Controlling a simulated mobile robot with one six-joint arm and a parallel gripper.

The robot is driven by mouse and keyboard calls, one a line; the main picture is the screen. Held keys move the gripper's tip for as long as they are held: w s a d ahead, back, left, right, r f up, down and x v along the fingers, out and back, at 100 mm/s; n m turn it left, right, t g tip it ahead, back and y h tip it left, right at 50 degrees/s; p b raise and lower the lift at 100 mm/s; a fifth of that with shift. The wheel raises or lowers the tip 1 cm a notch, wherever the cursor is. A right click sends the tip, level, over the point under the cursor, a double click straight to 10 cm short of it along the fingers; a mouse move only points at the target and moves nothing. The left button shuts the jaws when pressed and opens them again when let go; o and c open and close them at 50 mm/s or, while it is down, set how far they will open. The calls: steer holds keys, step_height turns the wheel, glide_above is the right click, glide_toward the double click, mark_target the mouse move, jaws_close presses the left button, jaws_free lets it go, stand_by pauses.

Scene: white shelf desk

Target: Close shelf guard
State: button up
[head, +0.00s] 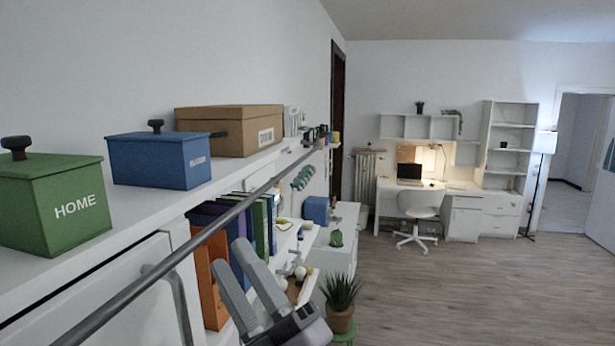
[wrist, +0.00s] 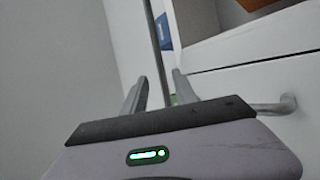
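The shelf guard is a long thin grey bar (head: 205,236) running along the front of the upper white shelf, from the lower left to the far end. It also shows in the wrist view (wrist: 157,45), passing down between the fingers. My gripper (head: 229,254) is in the lower middle of the head view, with its two grey fingers apart and nothing held. Its tips point up towards the bar and show just below it in the picture. In the wrist view my gripper (wrist: 158,86) has a clear gap between its fingers. Whether a finger touches the bar cannot be told.
A green box (head: 50,205), a blue box (head: 160,162) and a brown box (head: 230,130) stand on the upper shelf (head: 140,214). Several books (head: 240,225) stand below, near my gripper. A grey door handle (head: 183,305) sticks out below the bar. Wooden floor (head: 450,290) is free at right.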

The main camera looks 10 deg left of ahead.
mark_target(213, 224)
steer(key=p+x, duration=0.2)
steer(key=x, duration=0.4)
steer(key=shift+w+a+r, duration=0.15)
steer(key=shift+a, duration=0.15)
jaws_close()
